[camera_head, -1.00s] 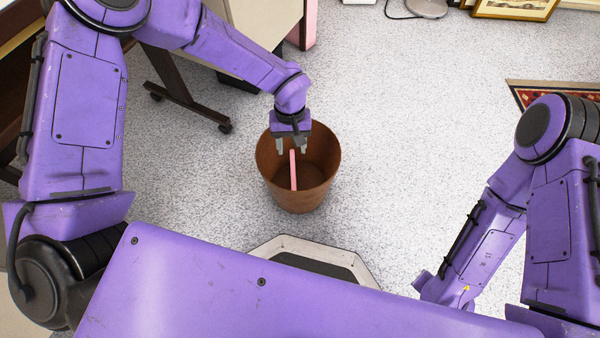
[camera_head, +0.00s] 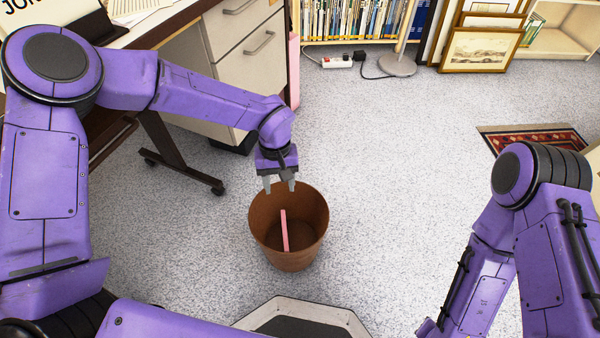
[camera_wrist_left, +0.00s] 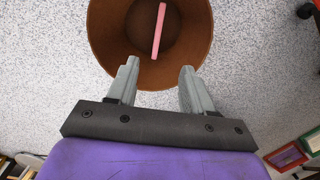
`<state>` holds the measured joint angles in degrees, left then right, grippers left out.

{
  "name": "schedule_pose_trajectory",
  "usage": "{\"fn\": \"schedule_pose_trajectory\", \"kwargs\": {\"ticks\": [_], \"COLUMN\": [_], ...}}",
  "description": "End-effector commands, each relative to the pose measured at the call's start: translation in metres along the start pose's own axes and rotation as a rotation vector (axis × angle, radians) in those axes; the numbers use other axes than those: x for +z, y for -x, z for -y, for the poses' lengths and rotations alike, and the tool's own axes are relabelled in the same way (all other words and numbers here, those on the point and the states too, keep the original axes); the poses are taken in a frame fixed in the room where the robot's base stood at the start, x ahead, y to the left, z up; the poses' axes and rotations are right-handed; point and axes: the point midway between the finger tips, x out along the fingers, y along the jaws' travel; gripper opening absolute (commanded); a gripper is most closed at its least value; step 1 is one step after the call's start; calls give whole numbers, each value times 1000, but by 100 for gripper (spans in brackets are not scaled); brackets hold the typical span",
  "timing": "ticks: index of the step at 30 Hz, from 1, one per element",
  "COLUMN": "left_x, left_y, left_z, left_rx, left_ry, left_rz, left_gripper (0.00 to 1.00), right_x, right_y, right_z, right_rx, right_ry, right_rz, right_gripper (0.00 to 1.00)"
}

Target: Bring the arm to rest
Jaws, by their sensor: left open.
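My left gripper (camera_head: 280,186) is open and empty above the back rim of a brown bin (camera_head: 265,215). In the left wrist view the two grey fingers of my left gripper (camera_wrist_left: 158,85) are spread apart, with the bin (camera_wrist_left: 105,40) beyond them. A pink stick (camera_head: 285,232) is inside the bin, leaning or lying there, apart from the fingers. It also shows in the left wrist view (camera_wrist_left: 158,32). My right arm (camera_head: 500,220) hangs at the right; its gripper is out of view.
A desk with drawers (camera_head: 250,60) stands behind my left arm, its caster foot (camera_head: 180,160) near the bin. A bookshelf (camera_head: 350,20), lamp base (camera_head: 397,65), framed prints (camera_head: 478,50) and a rug (camera_head: 530,142) lie farther back. The floor right of the bin is clear.

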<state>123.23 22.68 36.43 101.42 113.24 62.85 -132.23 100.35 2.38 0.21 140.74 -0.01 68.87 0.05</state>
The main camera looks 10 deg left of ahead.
Motion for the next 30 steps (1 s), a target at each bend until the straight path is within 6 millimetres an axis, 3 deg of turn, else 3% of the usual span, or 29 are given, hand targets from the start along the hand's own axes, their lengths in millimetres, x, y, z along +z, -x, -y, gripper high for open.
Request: {"fn": "schedule_pose_trajectory", "kwargs": {"ticks": [6, 11, 15, 19, 25, 30], "left_x": [0, -8, -20, -14, 33, 104], "left_y": [0, -3, -34, -76, -134, -171], "left_z": [0, 10, 61, 112, 160, 194], "left_rx": [0, -40, -158, -182, -51, -10], "left_ry": [25, 318, 593, 695, 613, 434], "left_rz": [0, -72, -340, -614, -753, -640], "left_gripper": [51, 51, 51, 51, 51, 51], "right_x": [0, 0, 0, 0, 0, 0], "right_y": [0, 0, 0, 0, 0, 0], "right_z": [0, 0, 0, 0, 0, 0], "right_rx": [0, 0, 0, 0, 0, 0], "right_ry": [0, 0, 0, 0, 0, 0], "right_rz": [0, 0, 0, 0, 0, 0], "right_gripper": [43, 43, 43, 43, 43, 43]}}
